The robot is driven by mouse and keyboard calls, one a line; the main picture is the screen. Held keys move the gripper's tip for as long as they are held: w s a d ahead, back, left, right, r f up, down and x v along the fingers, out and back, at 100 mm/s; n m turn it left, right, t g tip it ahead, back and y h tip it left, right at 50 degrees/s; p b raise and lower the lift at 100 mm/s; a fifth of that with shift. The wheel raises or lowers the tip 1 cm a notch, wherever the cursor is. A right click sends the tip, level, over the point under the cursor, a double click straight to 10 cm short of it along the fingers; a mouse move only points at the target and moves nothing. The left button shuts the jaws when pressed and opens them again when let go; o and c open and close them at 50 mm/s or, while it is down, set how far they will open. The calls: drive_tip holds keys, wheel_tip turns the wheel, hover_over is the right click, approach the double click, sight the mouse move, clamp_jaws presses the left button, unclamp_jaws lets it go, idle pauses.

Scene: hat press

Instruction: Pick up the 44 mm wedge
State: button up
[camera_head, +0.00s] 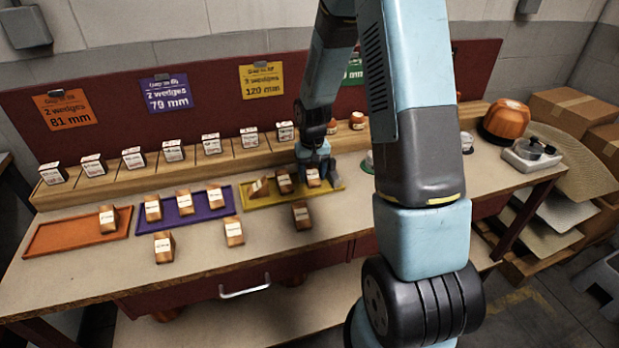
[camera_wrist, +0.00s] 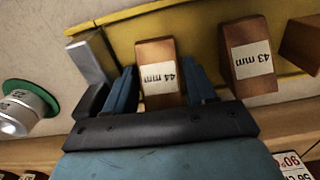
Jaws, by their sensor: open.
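The 44 mm wedge (camera_wrist: 158,72) is a small wooden block with a white label, upside down in the wrist view. It sits in the yellow tray (camera_wrist: 90,37), as the rightmost wedge there in the head view (camera_head: 313,180). My gripper (camera_wrist: 163,84) is open, with one blue finger on each side of this wedge. Small gaps seem to show beside it; contact cannot be told. In the head view my gripper (camera_head: 315,163) is right over the tray's right part. The 43 mm wedge (camera_wrist: 250,60) stands beside it, outside the fingers.
Another wedge (camera_head: 258,188) stands farther left in the tray. A loose wedge (camera_head: 301,215) stands in front of it. The purple tray (camera_head: 225,207) and orange tray (camera_head: 60,236) lie to the left. A metal weight (camera_wrist: 25,112) on a green disc is close to my gripper.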

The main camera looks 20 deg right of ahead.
drive_tip(key=shift+f, duration=0.1)
drive_tip(key=c, duration=0.7)
drive_tip(key=shift+c, duration=0.2)
